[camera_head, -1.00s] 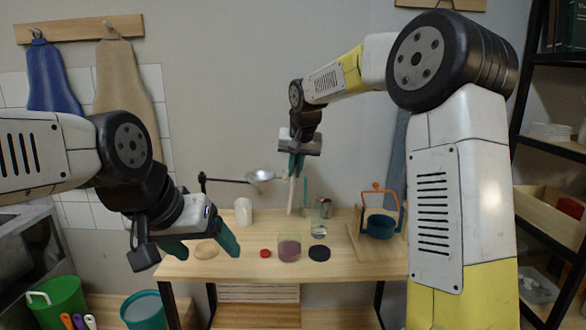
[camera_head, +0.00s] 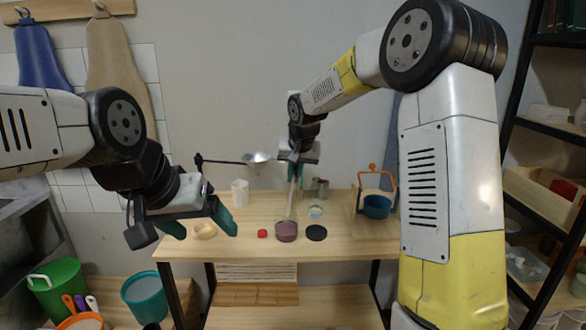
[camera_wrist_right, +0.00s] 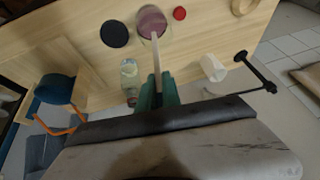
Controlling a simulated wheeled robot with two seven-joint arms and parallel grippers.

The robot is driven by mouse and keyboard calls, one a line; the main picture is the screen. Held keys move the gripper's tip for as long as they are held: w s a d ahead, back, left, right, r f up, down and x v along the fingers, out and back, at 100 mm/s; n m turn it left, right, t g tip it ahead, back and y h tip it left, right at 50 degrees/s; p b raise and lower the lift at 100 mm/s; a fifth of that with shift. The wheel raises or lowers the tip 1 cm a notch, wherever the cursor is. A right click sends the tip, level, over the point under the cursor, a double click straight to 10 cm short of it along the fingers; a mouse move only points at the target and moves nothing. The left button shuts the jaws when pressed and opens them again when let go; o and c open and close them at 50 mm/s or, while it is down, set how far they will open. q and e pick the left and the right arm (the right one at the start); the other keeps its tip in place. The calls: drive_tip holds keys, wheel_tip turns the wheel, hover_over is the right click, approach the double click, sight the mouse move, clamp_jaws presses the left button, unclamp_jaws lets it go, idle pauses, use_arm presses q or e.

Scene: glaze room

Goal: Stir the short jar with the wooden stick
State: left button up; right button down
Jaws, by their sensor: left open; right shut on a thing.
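The short jar (camera_head: 287,232) is clear with purple content and stands upright near the table's front edge. It also shows at the top of the right wrist view (camera_wrist_right: 152,22). My right gripper (camera_head: 297,168) is shut on the pale wooden stick (camera_head: 292,196), above and behind the jar. The stick points down, and its lower end overlaps the jar's mouth in both views; I cannot tell how far it is inside. In the wrist view the stick (camera_wrist_right: 156,52) runs from the green fingers to the jar. My left gripper (camera_head: 198,224) is open and empty, left of the jar.
A red lid (camera_head: 262,233) and a black lid (camera_head: 316,233) flank the jar. A clear glass (camera_head: 315,212), a white cup (camera_head: 240,193) and a blue pot with orange handle (camera_head: 377,206) stand behind.

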sight(292, 185)
drive_tip(key=shift+w+a+f, duration=0.1)
drive_tip(key=shift+a+f, duration=0.1)
drive_tip(key=shift+f, duration=1)
drive_tip(key=shift+w+a+f, duration=0.1)
drive_tip(key=shift+a+f, duration=0.05)
drive_tip(key=shift+f, duration=1.05)
